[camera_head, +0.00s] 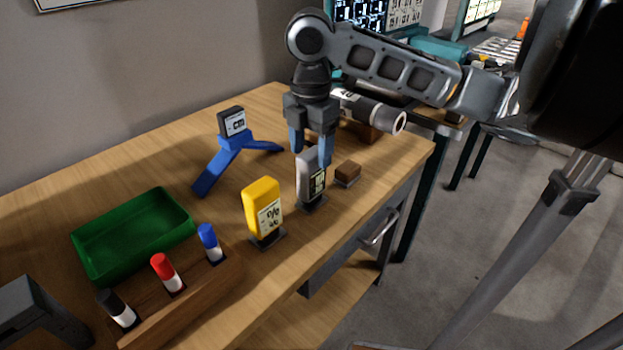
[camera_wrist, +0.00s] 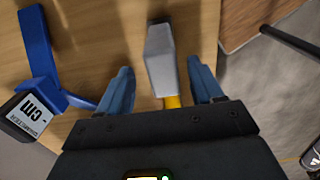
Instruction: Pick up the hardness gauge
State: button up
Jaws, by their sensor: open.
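The likely hardness gauge is an upright grey device (camera_head: 307,186) with a dark-framed display, standing on a small dark base on the wooden table. Its label is too small to read. My gripper (camera_head: 311,160) points down at its top, with blue fingers apart. In the wrist view the grey device (camera_wrist: 162,62) shows between the open fingers (camera_wrist: 161,88), with gaps on both sides and nothing gripped.
A blue caliper-like tool (camera_head: 232,145) with a display stands to the left. A small brown block (camera_head: 347,173) is close on the right. A grey cylinder (camera_head: 370,110) lies behind. A green tray (camera_head: 130,235) and a wooden marker holder (camera_head: 190,302) are at front left.

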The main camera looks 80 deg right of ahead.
aim_at(311, 166)
jog(key=shift+s+a+f, duration=0.1)
jog(key=shift+a+f, duration=0.05)
jog(key=shift+f, duration=2.15)
jog(key=shift+c, duration=0.5)
grip_shut()
jog(key=shift+r, duration=0.15)
